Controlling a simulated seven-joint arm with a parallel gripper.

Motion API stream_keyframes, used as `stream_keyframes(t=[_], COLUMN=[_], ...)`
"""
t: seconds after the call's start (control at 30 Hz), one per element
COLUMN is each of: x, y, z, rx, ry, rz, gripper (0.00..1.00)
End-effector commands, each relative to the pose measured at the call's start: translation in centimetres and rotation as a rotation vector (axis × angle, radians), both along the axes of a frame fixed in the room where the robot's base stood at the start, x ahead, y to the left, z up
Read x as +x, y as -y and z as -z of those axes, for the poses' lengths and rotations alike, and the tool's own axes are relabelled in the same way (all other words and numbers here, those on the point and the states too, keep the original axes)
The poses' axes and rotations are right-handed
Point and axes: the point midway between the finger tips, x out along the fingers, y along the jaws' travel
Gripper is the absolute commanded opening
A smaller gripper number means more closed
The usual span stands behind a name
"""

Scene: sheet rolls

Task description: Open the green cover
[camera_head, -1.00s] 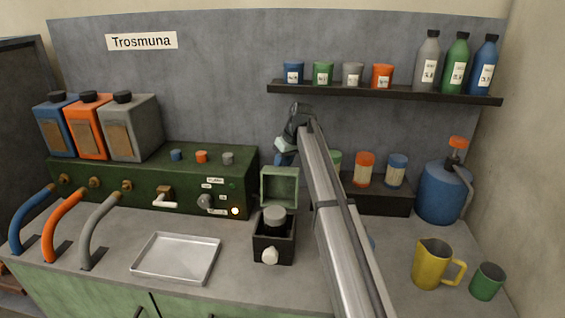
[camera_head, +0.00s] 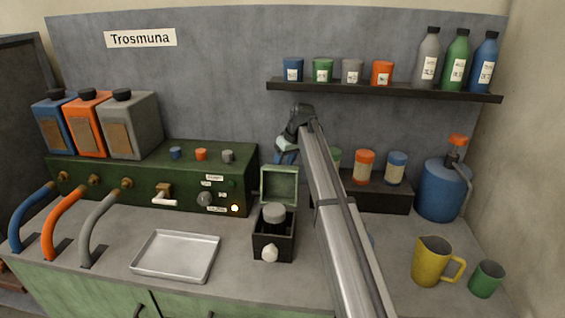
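The green cover (camera_head: 280,185) stands upright at the back of a small black box (camera_head: 273,246) on the counter, so the box is open. A grey-topped dark cylinder (camera_head: 274,213) sits in the box, and a white knob (camera_head: 269,253) is on its front. My gripper (camera_head: 285,157) is above and behind the cover, pointing down, apart from it as far as I can see. Its fingers are small and partly hidden by the wrist, so I cannot tell whether they are open.
A metal tray (camera_head: 177,256) lies left of the box. A green control unit (camera_head: 150,180) stands behind it. A yellow jug (camera_head: 432,262) and green cup (camera_head: 486,279) stand at the right. A shelf (camera_head: 400,93) with cups and bottles hangs above. Several jars stand behind my arm.

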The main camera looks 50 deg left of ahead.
Motion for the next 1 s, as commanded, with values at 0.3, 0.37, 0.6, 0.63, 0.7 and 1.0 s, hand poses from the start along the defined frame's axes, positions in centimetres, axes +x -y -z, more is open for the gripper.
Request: stream_keyframes(t=[0.3, 0.37, 0.6, 0.63, 0.7, 1.0], x=[0.0, -0.1, -0.3, -0.3, -0.3, 0.1], y=[1.3, 1.3, 1.4, 1.5, 1.5, 2.4], z=[2.0, 2.0, 2.0, 2.0, 1.9, -1.3], rx=[-0.036, -0.037, -0.039, -0.039, -0.039, -0.031], ry=[0.023, 0.023, 0.021, 0.021, 0.021, 0.02], rz=[-0.009, -0.009, -0.011, -0.011, -0.011, -0.006], gripper=[0.62, 0.62, 0.62, 0.62, 0.62, 0.62])
